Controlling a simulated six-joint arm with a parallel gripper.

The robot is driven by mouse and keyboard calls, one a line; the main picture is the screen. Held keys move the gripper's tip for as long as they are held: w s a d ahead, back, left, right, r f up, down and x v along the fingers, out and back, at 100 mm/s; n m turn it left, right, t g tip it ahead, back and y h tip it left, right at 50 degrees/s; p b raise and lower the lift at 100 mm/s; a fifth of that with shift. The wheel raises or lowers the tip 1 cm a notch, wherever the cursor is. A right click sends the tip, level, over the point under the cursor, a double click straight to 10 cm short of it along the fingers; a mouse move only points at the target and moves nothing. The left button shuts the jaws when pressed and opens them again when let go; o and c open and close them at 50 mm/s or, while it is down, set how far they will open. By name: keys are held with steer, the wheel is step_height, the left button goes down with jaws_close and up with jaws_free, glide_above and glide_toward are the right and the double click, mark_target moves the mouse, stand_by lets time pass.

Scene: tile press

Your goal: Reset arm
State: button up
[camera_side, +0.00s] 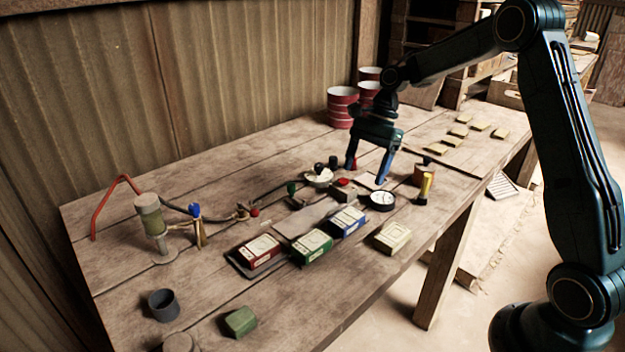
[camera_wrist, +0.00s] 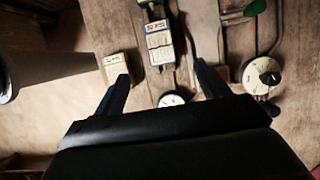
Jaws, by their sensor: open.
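My gripper (camera_side: 367,172) is open and empty above the wooden table (camera_side: 190,290), near the middle of its length. In the side view its fingers reach down beside a round dial gauge (camera_side: 382,201) and a small block with a red button (camera_side: 342,190). In the wrist view the two fingers of my gripper (camera_wrist: 163,84) stand wide apart. The dial gauge (camera_wrist: 171,99) shows partly between them. Blue (camera_side: 348,221), green (camera_side: 311,246) and red (camera_side: 258,252) tiles lie in a row, with a cream tile (camera_side: 392,237) to their right.
A pump-like cylinder (camera_side: 150,218) with a red lever stands at the left. Red-and-white tins (camera_side: 342,107) stand at the back against the wall. Several yellow pieces (camera_side: 458,131) lie at the far right. A dark cup (camera_side: 163,305) and a green block (camera_side: 240,321) are in front.

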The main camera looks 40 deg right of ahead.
steer(key=shift+v, duration=0.8)
steer(key=s+a+r+n+t+h, duration=0.3)
steer(key=s+a+r+n, duration=0.6)
steer(key=s+r, duration=0.3)
steer(key=s+n+t+h, duration=0.1)
steer(key=s+n+t, duration=0.1)
steer(key=s+n, duration=0.7)
steer(key=s+a+f, duration=0.1)
steer(key=s, duration=0.6)
steer(key=shift+t+h, duration=0.3)
